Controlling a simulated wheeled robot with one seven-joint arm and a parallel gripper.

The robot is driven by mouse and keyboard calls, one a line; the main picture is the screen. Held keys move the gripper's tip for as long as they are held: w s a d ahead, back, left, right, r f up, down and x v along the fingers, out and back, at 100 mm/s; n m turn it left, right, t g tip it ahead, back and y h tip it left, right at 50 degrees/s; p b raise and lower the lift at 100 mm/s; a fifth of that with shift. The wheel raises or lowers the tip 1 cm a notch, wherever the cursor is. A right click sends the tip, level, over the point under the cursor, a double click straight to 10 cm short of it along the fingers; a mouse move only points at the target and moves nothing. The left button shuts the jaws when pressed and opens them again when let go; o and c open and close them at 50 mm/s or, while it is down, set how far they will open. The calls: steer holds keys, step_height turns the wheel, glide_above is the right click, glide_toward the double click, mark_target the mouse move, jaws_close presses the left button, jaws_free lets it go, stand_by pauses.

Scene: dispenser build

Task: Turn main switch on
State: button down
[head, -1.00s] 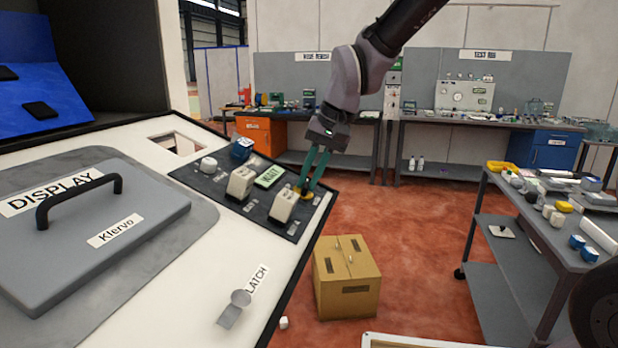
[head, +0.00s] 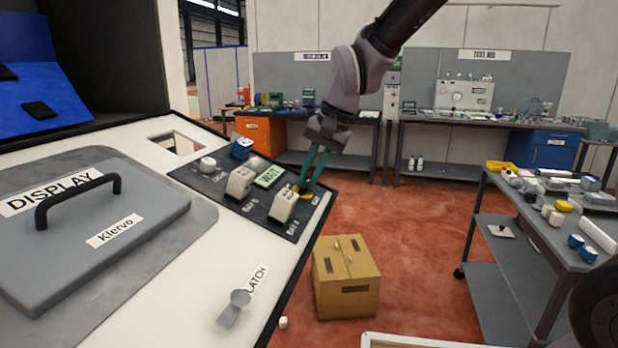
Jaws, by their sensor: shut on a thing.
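A dark control panel (head: 213,187) lies along the far right edge of the white console. At its right end is a small control with a yellow base (head: 296,188), which I take to be the main switch. Its label is too small to read. My gripper (head: 303,188) points down with its green fingers shut on this control. The fingertips hide most of it, so I cannot tell its position. A small green screen (head: 269,177) on the panel reads WAIT.
Two cream rocker blocks (head: 283,206) (head: 240,182), a white knob (head: 207,164) and a blue part (head: 241,148) sit close by on the panel. A cardboard-coloured box (head: 346,277) stands on the floor. A loaded cart (head: 497,185) is at right.

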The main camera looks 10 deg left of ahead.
steer(key=c, duration=0.9)
jaws_free()
steer(key=v, duration=1.1)
steer(key=w+d+r+m+t, duration=0.1)
steer(key=d+r+t, duration=0.1)
steer(key=d, duration=0.6)
steer(key=w+d+r+t, duration=0.1)
steer(key=d+r, duration=0.1)
steer(key=d, duration=0.6)
steer(key=s+d+t, duration=0.1)
steer(key=s+d, duration=0.1)
steer(key=d, duration=0.3)
steer(key=s+d+m+t+h, duration=0.1)
steer(key=s+d, duration=0.2)
steer(key=d, duration=0.3)
steer(key=s+d+m+t+h, duration=0.1)
steer(key=s+d, duration=0.1)
steer(key=d, duration=0.4)
steer(key=shift+s+d+r+t, duration=0.15)
steer(key=shift+s+d+t, duration=0.05)
steer(key=shift+t, duration=0.2)
